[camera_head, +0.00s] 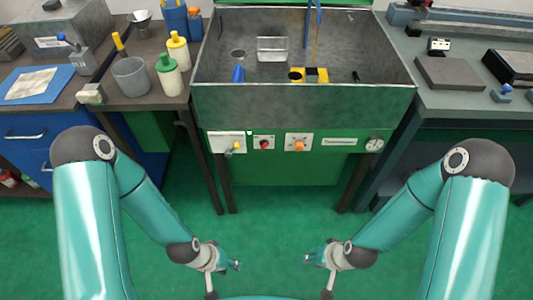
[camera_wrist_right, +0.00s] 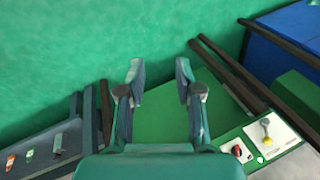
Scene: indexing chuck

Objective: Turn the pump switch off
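Control plates sit on the basin's green front in the head view. I cannot read which is the pump switch. My right gripper (camera_wrist_right: 159,70) is open and empty, away from the plates. My left gripper (camera_head: 235,263) appears open and empty, low over the floor.
A metal basin (camera_head: 300,102) stands above the plates, with a round gauge (camera_head: 374,144) at its right front. Benches flank it; the left one holds a grey cup (camera_head: 131,77) and bottles. Dark legs (camera_head: 222,183) stand below the basin. The green floor before it is clear.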

